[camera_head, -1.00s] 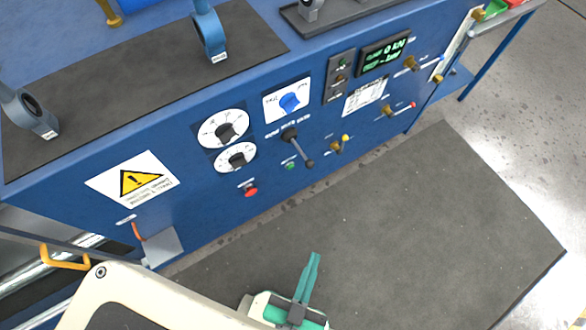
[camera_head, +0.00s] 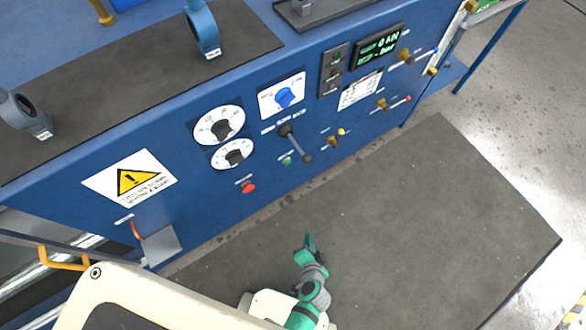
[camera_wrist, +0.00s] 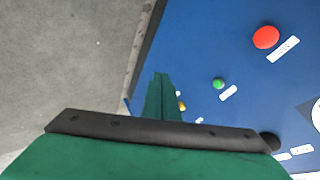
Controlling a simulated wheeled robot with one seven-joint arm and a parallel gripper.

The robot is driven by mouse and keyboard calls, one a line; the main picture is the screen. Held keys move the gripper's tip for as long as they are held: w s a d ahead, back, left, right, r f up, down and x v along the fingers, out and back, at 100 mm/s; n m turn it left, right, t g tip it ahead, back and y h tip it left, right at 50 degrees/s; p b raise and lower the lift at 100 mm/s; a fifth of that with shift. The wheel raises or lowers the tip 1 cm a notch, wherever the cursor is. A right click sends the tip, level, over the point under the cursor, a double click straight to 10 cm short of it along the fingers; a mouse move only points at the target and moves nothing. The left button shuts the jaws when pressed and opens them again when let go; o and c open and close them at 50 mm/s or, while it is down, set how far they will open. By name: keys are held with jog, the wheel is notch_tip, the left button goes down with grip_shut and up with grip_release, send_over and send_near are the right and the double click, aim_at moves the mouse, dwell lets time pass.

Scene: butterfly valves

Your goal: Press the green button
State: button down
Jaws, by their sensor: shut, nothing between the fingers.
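The small green button (camera_head: 287,160) is on the blue front panel, right of and above the red button (camera_head: 248,187). It also shows in the wrist view (camera_wrist: 218,83), just right of my fingertips, with a white label beside it. My gripper (camera_head: 308,242) is green, shut and empty. It is in front of the panel, below the green button in the head view, and apart from it. In the wrist view the shut fingers (camera_wrist: 160,84) point toward the panel, and nothing hides the button.
A black lever (camera_head: 294,143) sticks out close to the green button. Dials (camera_head: 219,124), a blue knob (camera_head: 286,97) and brass valves (camera_head: 333,141) are on the same panel. The dark floor mat (camera_head: 420,200) in front is clear.

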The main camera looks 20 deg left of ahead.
jog(key=w+a+r+y, duration=0.1)
jog(key=w+y, duration=0.1)
jog(key=w, duration=0.3)
jog(key=w+a+r+y, duration=0.1)
jog(key=w+y, duration=0.2)
jog(key=w, duration=0.2)
jog(key=w+a+r+m+y, duration=0.1)
jog(key=w+y, duration=0.2)
jog(key=w, duration=0.3)
jog(key=shift+a+r, duration=0.35)
jog(key=shift+a, duration=0.05)
send_near(288, 164)
jog(key=x, duration=0.4)
jog(key=shift+w+a+f, duration=0.15)
jog(key=shift+w+f, duration=0.05)
jog(key=shift+w, duration=0.05)
jog(key=shift+w+a, duration=0.4)
jog(key=shift+a, duration=0.2)
